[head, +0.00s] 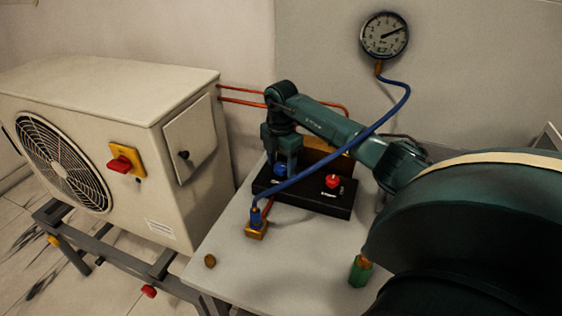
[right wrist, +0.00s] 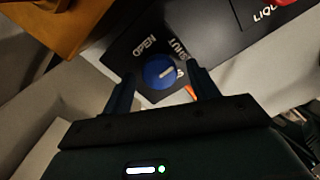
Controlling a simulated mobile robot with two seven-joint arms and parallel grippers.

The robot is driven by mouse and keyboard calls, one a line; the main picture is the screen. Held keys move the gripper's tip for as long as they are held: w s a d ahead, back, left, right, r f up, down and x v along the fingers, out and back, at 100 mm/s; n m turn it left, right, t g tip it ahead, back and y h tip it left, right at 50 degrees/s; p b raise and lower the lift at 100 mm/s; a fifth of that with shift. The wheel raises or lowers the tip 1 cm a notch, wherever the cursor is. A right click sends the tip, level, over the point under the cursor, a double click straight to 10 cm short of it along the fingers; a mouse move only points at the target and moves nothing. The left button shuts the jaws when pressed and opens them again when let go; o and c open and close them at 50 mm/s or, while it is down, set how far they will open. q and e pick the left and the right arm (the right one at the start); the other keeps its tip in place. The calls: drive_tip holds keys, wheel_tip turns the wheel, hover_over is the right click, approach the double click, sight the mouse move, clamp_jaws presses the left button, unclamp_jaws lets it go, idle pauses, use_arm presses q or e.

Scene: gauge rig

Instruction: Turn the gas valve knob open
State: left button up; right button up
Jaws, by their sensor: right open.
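The blue gas valve knob (head: 280,169) sits on a black panel (head: 316,205) on the table. It shows closer in the right wrist view (right wrist: 159,71), with a white mark and the words OPEN and SHUT printed beside it. The mark points to the right and slightly up, nearer the SHUT side than OPEN. My right gripper (head: 282,162) is over the knob, pointing down, with its fingers open on either side of it. In the right wrist view there are gaps between the fingers and the knob. My left gripper is not in view.
A red knob (head: 332,182) stands right of the blue one on the panel. A blue hose (head: 355,140) runs from a brass fitting (head: 257,229) to the wall gauge (head: 384,36), passing close to my right arm. A cream outdoor unit (head: 140,150) stands at left.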

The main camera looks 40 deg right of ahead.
drive_tip(key=shift+c, duration=0.3)
drive_tip(key=c, duration=0.9)
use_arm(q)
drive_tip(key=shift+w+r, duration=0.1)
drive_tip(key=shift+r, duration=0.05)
